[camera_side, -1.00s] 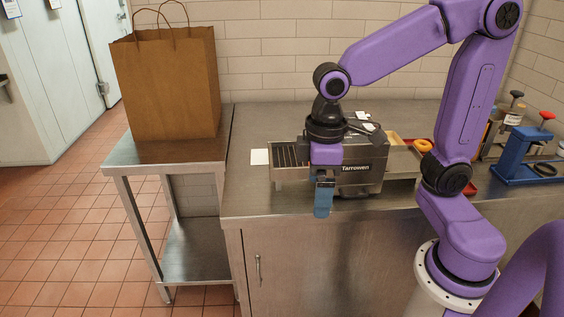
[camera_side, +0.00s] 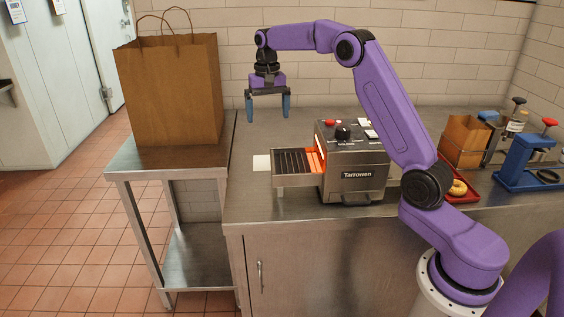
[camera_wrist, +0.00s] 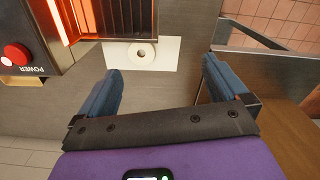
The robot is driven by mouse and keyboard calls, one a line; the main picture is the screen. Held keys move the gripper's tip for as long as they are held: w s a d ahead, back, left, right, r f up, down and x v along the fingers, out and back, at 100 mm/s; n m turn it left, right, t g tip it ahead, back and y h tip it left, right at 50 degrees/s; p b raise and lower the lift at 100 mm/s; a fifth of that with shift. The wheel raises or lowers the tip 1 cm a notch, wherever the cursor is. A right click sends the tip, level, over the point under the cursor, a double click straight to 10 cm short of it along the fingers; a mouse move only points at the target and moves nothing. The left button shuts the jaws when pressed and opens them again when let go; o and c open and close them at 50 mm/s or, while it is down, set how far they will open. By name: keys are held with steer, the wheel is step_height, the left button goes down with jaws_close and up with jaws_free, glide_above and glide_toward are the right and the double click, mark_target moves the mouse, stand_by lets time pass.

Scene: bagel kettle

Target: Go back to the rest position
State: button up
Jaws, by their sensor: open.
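My gripper (camera_side: 268,108) is open and empty, raised above the back left of the steel counter, with its two blue fingers pointing down. In the wrist view my gripper (camera_wrist: 165,90) shows both fingers spread apart with nothing between them. Its fingers are clear of the counter. The Tarrowen toaster (camera_side: 350,168) stands to the right of and below my gripper, with an orange glow inside and a slatted tray on its left side. In the wrist view the glowing toaster (camera_wrist: 28,28) is at top left.
A white card (camera_side: 261,163) lies left of the toaster. A large brown paper bag (camera_side: 170,92) stands on the side table. At right are a small brown bag (camera_side: 464,140), a bagel (camera_side: 458,188) on a red tray (camera_side: 466,198), and a blue press (camera_side: 522,165).

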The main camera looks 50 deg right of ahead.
steer(key=w+d+f+m, duration=0.1)
steer(key=d+m, duration=0.2)
steer(key=d, duration=0.4)
step_height(320, 180, down, 10)
steer(key=shift+w+d, duration=0.15)
steer(key=shift+d, duration=0.15)
stand_by(0.5)
